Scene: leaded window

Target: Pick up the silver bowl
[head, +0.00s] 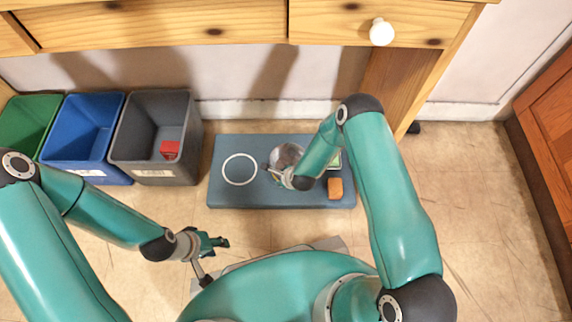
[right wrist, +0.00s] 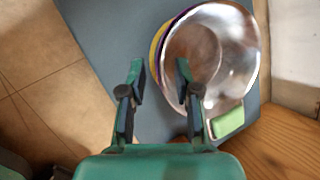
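The silver bowl (head: 287,153) is on the blue-grey mat (head: 232,199), partly hidden by my right arm in the head view. In the right wrist view the silver bowl (right wrist: 232,55) rests over yellow and purple rims (right wrist: 158,48) that show at its left edge. My right gripper (right wrist: 160,70) is open. One fingertip shows over the bowl's inside and the other outside its left rim; I cannot tell whether they touch it. My left gripper (head: 217,242) hangs in front of the mat, away from the bowl; its opening is unclear.
A white ring outline (head: 240,183) marks the mat. An orange block (head: 335,188) and a green item (right wrist: 228,121) are near the bowl. Green (head: 25,125), blue (head: 85,130) and grey (head: 150,130) bins stand left; the grey one holds a red block (head: 170,149). A wooden desk (head: 160,25) overhangs behind.

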